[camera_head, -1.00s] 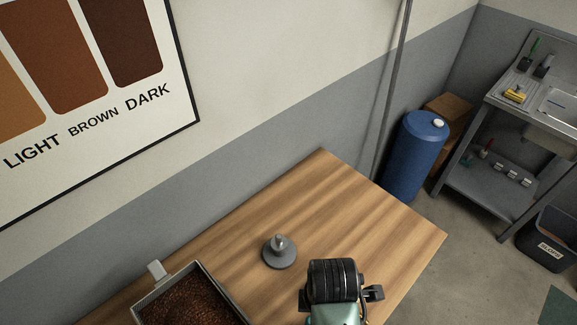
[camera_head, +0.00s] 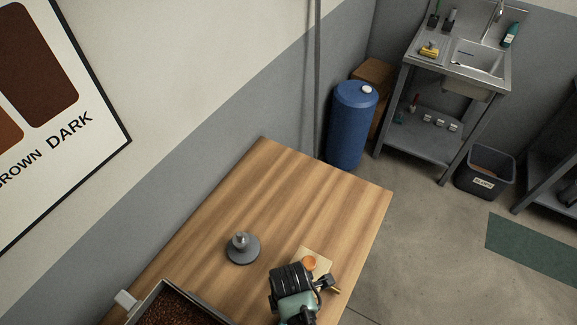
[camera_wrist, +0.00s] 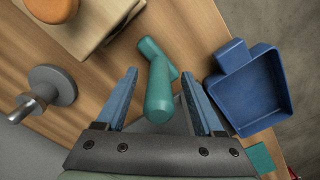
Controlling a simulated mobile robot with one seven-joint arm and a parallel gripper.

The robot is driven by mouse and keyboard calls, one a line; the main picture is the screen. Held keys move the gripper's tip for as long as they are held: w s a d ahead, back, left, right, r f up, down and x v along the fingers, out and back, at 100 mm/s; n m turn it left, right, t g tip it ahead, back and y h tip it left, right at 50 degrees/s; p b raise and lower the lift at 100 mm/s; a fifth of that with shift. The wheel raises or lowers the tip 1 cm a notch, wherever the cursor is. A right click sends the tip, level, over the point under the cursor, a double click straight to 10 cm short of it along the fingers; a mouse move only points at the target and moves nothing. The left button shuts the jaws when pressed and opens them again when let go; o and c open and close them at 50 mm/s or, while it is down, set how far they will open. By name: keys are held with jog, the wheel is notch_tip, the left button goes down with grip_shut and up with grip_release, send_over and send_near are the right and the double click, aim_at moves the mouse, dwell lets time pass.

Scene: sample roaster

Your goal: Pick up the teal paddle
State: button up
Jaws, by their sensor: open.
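The teal paddle (camera_wrist: 158,80) shows in the wrist view as a rounded teal handle with a short side branch. It lies over the wooden table (camera_head: 310,190), with its lower end between my gripper's fingers. My gripper (camera_wrist: 160,82) is open, with one blue finger on each side of the paddle and gaps visible on both sides. Whether the fingers are low enough to be level with it I cannot tell. In the head view my wrist hides the paddle and the fingertips.
A blue scoop (camera_wrist: 262,90) lies close right of my right finger. A wooden block with an orange knob (camera_head: 309,263) and a grey tamper-like piece (camera_head: 242,249) stand nearby. A bean tray (camera_head: 160,296) is at lower left. The table's far part is clear.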

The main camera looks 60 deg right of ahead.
jog(key=shift+f, duration=1.6)
jog(key=shift+c, duration=0.2)
grip_shut()
